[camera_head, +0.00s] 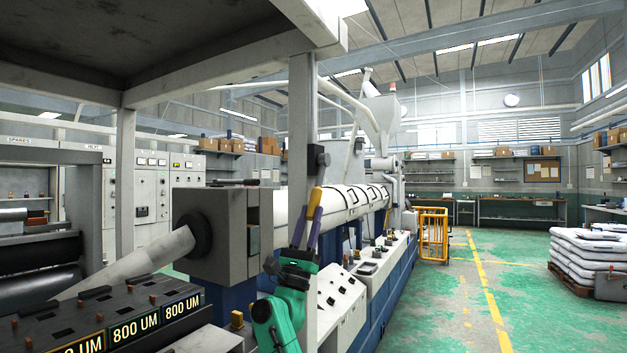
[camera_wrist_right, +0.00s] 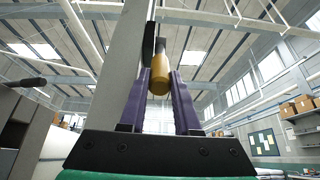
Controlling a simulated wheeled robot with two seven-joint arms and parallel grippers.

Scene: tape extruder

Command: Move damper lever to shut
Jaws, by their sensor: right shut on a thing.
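The damper lever (camera_head: 314,203) has a yellow grip and hangs from a dark mount (camera_head: 318,158) on a pale upright post. My right gripper (camera_head: 308,218) reaches up from below, with its purple fingers shut on the yellow grip. In the right wrist view the yellow grip (camera_wrist_right: 159,74) sits between the two fingers of the right gripper (camera_wrist_right: 160,88), with a dark part of the lever above it. The fingers hide part of the grip. My left gripper is not in view.
The pale post (camera_head: 302,120) stands right beside my right gripper. The extruder barrel (camera_head: 330,203) and a sloped control console (camera_head: 341,301) lie behind it. A dark panel with "800 UM" labels (camera_head: 135,332) is at the lower left.

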